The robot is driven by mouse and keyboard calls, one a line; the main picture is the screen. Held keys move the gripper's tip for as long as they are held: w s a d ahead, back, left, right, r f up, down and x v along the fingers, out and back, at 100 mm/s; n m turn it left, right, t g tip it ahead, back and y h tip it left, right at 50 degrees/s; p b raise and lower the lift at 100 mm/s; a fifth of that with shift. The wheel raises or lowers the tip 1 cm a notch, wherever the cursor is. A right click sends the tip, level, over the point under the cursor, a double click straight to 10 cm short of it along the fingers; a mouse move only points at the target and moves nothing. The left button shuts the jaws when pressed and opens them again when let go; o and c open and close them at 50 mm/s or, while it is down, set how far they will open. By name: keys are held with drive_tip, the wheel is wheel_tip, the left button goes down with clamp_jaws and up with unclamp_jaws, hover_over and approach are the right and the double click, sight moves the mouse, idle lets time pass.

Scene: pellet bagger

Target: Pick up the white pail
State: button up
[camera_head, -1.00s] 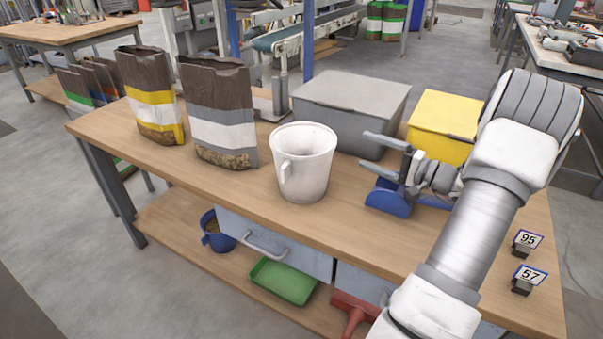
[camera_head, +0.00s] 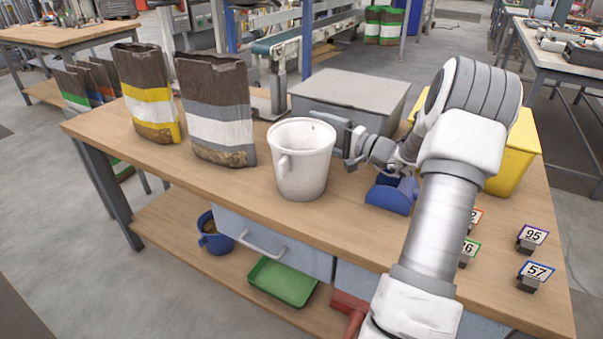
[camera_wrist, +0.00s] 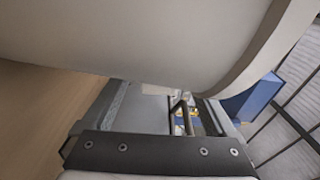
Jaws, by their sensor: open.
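The white pail (camera_head: 301,165) stands upright on the wooden bench, its open top facing up and its handle toward the front left. In the wrist view its pale wall and rim (camera_wrist: 150,40) fill the upper part, very close. My gripper (camera_head: 334,138) is open at the pail's right side, near rim height. One finger reaches behind the rim, partly hidden; the other is at the right of the wall. I cannot tell whether either touches the pail.
A grey lidded box (camera_head: 352,100) stands close behind the pail. A blue scoop (camera_head: 390,196) lies under my wrist, and a yellow bin (camera_head: 515,150) is to the right. Two filled bags (camera_head: 216,110) (camera_head: 147,95) stand left. Number tags (camera_head: 532,236) sit at the front right.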

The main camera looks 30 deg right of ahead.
drive_tip(key=shift+w+a, duration=0.1)
drive_tip(key=shift+w, duration=0.25)
clamp_jaws()
